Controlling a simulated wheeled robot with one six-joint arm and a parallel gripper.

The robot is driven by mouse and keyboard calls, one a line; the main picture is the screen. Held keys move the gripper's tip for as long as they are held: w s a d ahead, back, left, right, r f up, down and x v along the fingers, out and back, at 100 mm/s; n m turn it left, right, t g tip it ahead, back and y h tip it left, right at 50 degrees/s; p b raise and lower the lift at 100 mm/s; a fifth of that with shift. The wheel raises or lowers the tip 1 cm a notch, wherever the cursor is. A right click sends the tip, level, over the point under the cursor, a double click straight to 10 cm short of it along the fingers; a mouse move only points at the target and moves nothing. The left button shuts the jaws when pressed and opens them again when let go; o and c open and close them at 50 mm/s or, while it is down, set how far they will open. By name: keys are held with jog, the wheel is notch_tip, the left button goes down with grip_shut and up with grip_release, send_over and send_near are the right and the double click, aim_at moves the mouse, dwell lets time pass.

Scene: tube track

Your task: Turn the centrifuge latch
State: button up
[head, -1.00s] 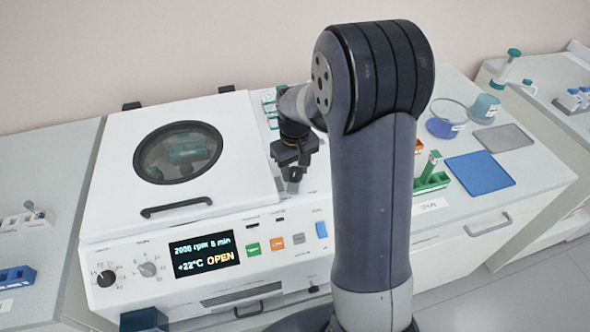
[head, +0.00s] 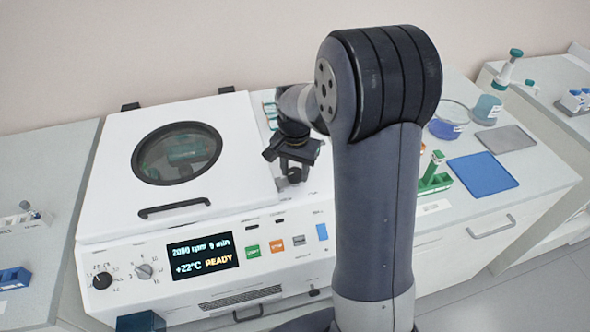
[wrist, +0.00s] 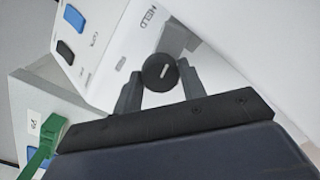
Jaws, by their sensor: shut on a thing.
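The white centrifuge (head: 105,212) has its lid (head: 240,150) down, with a round window and a black handle (head: 174,207). Its display (head: 202,256) reads READY. The latch is a round black knob with a pale slot mark (wrist: 160,72) in the wrist view. My gripper (wrist: 160,82) is shut on it, one finger on each side. In the head view my gripper (head: 291,175) is at the right of the lid, over the machine's front right top, and the latch is mostly hidden there.
Green, orange, grey and blue buttons (head: 322,232) line the front panel, with two dials (head: 145,271) at the left. A green rack (head: 435,183) and blue mat (head: 482,174) lie right of my arm. The grey mat (head: 504,138) is behind.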

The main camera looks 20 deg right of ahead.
aim_at(295, 172)
jog(key=shift+m, duration=1.2)
jog(key=o, duration=1)
notch_tip(295, 172, up, 11)
jog(key=shift+f+b, duration=0.1)
jog(key=shift+b, duration=0.4)
